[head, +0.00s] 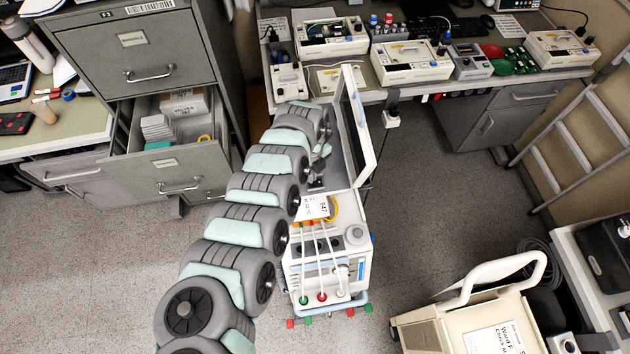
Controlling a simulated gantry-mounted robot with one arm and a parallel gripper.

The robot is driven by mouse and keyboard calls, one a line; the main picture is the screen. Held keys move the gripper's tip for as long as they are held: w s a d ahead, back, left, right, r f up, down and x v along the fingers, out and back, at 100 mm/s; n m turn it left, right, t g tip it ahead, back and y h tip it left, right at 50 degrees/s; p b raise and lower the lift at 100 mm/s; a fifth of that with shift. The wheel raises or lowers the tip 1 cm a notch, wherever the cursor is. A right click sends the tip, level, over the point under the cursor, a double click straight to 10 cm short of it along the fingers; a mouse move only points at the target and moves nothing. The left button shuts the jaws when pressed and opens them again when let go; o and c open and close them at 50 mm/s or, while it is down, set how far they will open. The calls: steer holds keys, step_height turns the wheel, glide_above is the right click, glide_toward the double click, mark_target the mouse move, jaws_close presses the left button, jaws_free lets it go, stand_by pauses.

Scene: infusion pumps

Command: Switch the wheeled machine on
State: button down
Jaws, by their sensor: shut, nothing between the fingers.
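A white wheeled machine (355,268) stands on the floor in the middle of the head view. It has a raised, tilted screen panel (352,125), a grey top deck and small coloured feet at floor level. Its near side carries a round grey knob, dark panels and white hoses ending in green, red and white fittings. My arm reaches in from the lower left. My gripper (318,180) is shut and empty, over the deck just left of the screen panel. Whether it touches the machine cannot be told. The arm hides part of the machine's left side.
A grey filing cabinet (140,60) with an open drawer (185,135) stands left of the arm. A bench (440,85) with several pumps runs behind the machine. A beige handled unit (470,315) stands at lower right, a ladder (570,150) at right. Floor between is clear.

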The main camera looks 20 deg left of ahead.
steer(key=shift+f+b, duration=0.7)
steer(key=shift+f, duration=0.2)
stand_by(0.5)
steer(key=shift+r, duration=0.1)
step_height(320, 180, up, 7)
steer(key=p, duration=0.5)
steer(key=shift+p, duration=0.35)
stand_by(0.4)
